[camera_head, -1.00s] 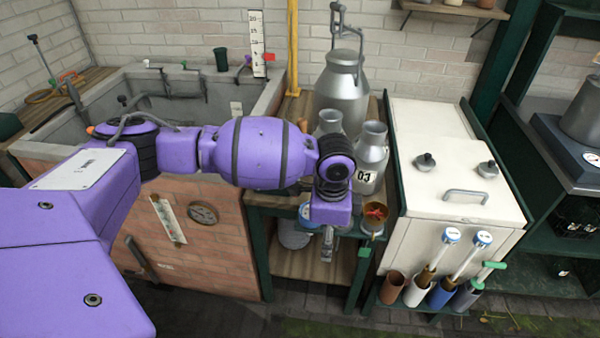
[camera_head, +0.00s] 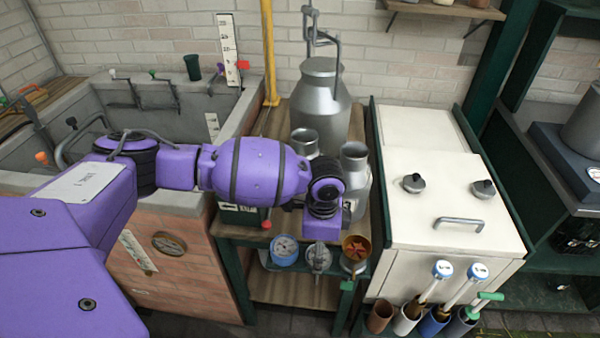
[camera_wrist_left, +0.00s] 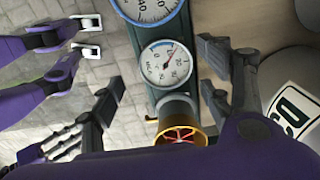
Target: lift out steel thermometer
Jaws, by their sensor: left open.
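The steel thermometer has a round white dial in a silver rim and shows in the left wrist view (camera_wrist_left: 166,63). It sits in a dark green rack (camera_wrist_left: 172,22), between a blue-rimmed dial (camera_wrist_left: 150,8) and a brass cup with a red star-shaped piece (camera_wrist_left: 180,134). My left gripper (camera_wrist_left: 161,76) is open, with its black fingers apart on either side of the steel dial. No contact with it can be made out. In the head view my purple wrist hangs over the rack's middle. The thermometer's stem is hidden. My right gripper is not in view.
Steel cans (camera_head: 355,180) and a large churn (camera_head: 320,105) stand on the bench just behind my wrist. A white cabinet (camera_head: 440,190) is to the right, with blue-capped tools (camera_head: 442,269) in cups at its front. A brick-fronted basin (camera_head: 165,270) is left.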

